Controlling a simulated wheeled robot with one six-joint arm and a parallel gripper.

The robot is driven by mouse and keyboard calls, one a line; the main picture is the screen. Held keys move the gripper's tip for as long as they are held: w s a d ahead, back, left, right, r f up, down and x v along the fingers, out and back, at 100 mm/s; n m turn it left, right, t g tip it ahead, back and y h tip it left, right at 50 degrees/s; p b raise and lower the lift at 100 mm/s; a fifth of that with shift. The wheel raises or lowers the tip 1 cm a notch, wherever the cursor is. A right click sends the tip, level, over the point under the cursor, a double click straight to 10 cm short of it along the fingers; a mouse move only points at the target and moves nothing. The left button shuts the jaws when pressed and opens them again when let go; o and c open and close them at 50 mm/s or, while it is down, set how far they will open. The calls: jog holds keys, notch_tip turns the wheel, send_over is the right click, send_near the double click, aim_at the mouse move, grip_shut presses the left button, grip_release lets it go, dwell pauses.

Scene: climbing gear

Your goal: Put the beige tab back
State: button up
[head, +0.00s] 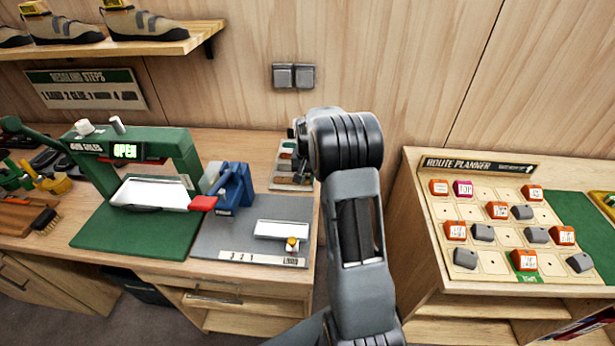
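I cannot make out a beige tab for certain. A small tray (279,182) at the back of the bench holds several small pieces in whitish, grey and brown tones. My arm covers its right side, and the pieces are too small to tell apart. My arm rises through the middle of the head view, between the bench and the route planner. Its dark wrist is beside the tray in the picture. My gripper's fingers are hidden behind it, so I cannot see whether they hold anything.
A green press (180,150) with an "OPEN" display and a blue clamp (232,188) stand on the left bench. A white plate (280,230) lies on the grey mat (228,228). The route planner board (487,217) on the right holds orange, grey and magenta blocks.

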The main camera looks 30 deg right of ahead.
jog(key=o, duration=0.4)
jog(key=shift+o, duration=0.2)
notch_tip(320, 180, up, 12)
jog(key=s+a+r+n, duration=0.2)
jog(key=s+a+r, duration=0.1)
jog(key=s+a, duration=0.15)
jog(key=s+a+f+n+t, duration=0.1)
jog(key=s+a+n+t, duration=0.1)
jog(key=s+a, duration=0.4)
jog(key=s+a+f+n+t, duration=0.1)
jog(key=s+a+n, duration=0.2)
jog(key=s, duration=0.9)
jog(key=a, duration=0.2)
jog(key=shift+s+a+t, duration=0.25)
jog(key=shift+a+t, duration=0.1)
jog(key=shift+t, duration=0.05)
